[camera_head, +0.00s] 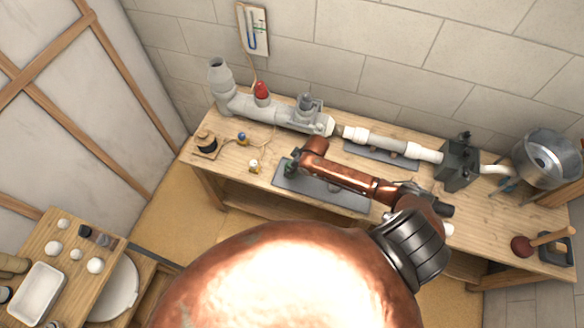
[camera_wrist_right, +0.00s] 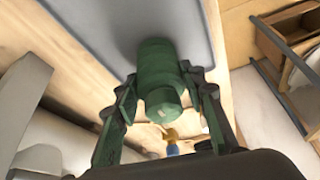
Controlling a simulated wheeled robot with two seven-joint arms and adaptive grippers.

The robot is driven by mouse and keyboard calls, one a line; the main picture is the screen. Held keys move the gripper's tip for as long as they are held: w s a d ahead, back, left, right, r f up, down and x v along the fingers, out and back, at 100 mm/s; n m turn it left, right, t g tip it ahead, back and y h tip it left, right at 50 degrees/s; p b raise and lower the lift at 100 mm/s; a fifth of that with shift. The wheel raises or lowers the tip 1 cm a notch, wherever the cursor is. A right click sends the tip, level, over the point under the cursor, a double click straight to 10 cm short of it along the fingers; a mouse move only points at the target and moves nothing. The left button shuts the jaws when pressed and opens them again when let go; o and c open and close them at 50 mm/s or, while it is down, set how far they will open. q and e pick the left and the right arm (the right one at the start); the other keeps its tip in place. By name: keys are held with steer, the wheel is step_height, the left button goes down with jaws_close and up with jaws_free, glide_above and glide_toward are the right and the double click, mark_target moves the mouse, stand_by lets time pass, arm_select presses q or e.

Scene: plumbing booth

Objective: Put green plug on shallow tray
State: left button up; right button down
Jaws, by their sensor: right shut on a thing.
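The green plug (camera_wrist_right: 158,85), with a hexagonal end, sits between the green fingers of my right gripper (camera_wrist_right: 160,106) in the right wrist view. The fingers are shut on it. In the head view my right gripper (camera_head: 291,167) is small and partly hidden by my copper arm, at the left end of a grey mat on the bench. The plug's far end is over that mat; whether it touches cannot be told. A shallow white tray (camera_head: 38,293) lies on the small wooden table at lower left, apart from the gripper. My left gripper is not in view.
The grey mat (camera_head: 345,198) lies on the long bench (camera_head: 225,172). Grey and white piping (camera_head: 270,113) with a red-capped part runs along the back. A metal pot (camera_head: 548,158) and plunger (camera_head: 540,243) are at right. Several small pieces (camera_head: 95,265) stand beside the white tray.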

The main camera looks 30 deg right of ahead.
steer(key=shift+f, duration=0.1)
steer(key=c, duration=1.2)
jaws_free()
steer(key=shift+c, duration=0.2)
steer(key=v, duration=1.2)
